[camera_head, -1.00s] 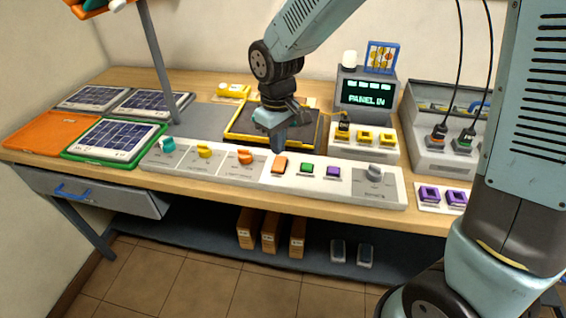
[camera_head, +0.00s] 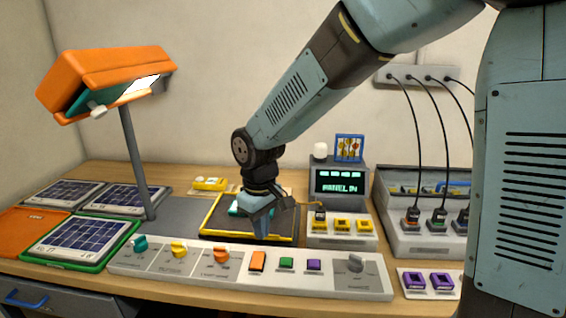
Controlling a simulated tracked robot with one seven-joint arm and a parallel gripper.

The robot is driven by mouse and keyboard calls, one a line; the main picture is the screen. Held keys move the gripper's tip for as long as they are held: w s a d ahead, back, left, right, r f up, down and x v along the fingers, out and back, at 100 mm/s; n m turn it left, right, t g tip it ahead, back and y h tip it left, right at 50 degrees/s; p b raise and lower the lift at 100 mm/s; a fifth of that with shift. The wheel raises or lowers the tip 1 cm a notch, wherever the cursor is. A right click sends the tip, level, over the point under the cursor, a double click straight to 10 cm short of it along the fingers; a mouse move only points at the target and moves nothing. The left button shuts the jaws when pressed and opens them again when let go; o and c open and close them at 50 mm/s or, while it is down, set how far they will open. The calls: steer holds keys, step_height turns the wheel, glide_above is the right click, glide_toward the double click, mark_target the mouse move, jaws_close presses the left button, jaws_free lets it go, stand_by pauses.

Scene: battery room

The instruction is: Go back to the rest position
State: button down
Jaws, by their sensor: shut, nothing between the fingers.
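My gripper (camera_head: 264,234) hangs at the end of my arm and points down over the workbench. It is shut and empty. Its tip is in front of the yellow-edged dark tray (camera_head: 283,239) and just behind the white control panel (camera_head: 190,266). A teal item partly shows behind the gripper in the tray, mostly hidden. Whether the fingertips touch anything cannot be told.
An orange lamp (camera_head: 110,80) on a grey post (camera_head: 138,165) stands at the left. Solar panels (camera_head: 84,242) lie on the left of the bench. A display unit (camera_head: 340,184) reads "PANEL IN". A cable box (camera_head: 425,239) is at the right.

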steer(key=s+d+r+m+t, duration=0.1)
steer(key=d+r+m, duration=0.2)
steer(key=d+r, duration=0.4)
steer(key=d+r+m+t, duration=0.2)
steer(key=d+r, duration=0.2)
steer(key=d, duration=0.6)
steer(key=s+d+r+m+t, duration=0.1)
steer(key=s+d+r+m, duration=0.1)
steer(key=s+d, duration=0.3)
steer(key=s+d+r+m+t, duration=0.1)
steer(key=s+d+r+m, duration=0.2)
steer(key=s+d, duration=0.2)
steer(key=d, duration=0.3)
steer(key=shift+s+m, duration=0.15)
steer(key=shift+m, duration=0.15)
